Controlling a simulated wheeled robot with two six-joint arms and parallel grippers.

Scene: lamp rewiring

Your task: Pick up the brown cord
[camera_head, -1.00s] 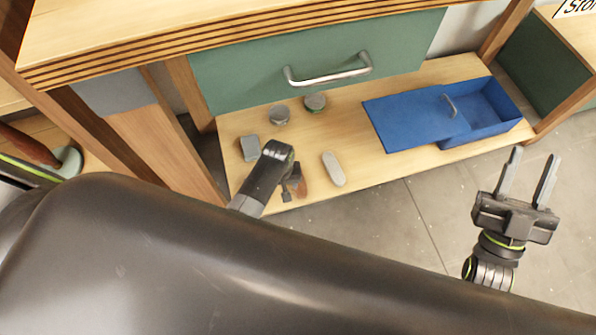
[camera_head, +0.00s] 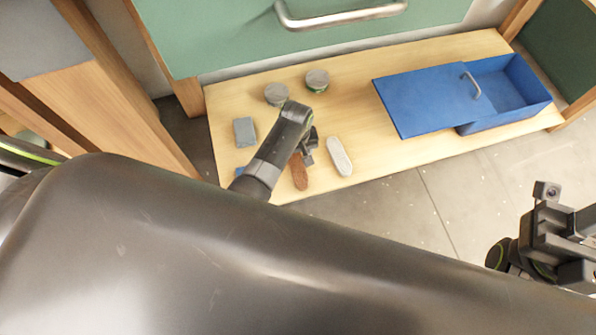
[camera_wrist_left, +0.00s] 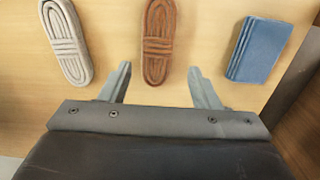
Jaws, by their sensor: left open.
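The brown cord (camera_head: 299,172), a coiled oblong bundle, lies on the low wooden shelf, partly hidden by my left arm in the head view. In the left wrist view the brown cord (camera_wrist_left: 158,40) is at top centre. My left gripper (camera_wrist_left: 160,72) is open and empty; its fingertips point toward the cord's near end, one to each side. In the head view the left gripper (camera_head: 309,148) is small and partly hidden by its wrist. My right gripper (camera_head: 560,230) is at the right edge over the floor, seen side-on.
A pale grey cord (camera_head: 339,156) lies right of the brown one. A blue folded-looking block (camera_wrist_left: 260,50) lies on its other side. A grey block (camera_head: 245,132) and two round tins (camera_head: 277,94) (camera_head: 317,80) sit behind. A blue box (camera_head: 505,95) with its lid askew is at right.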

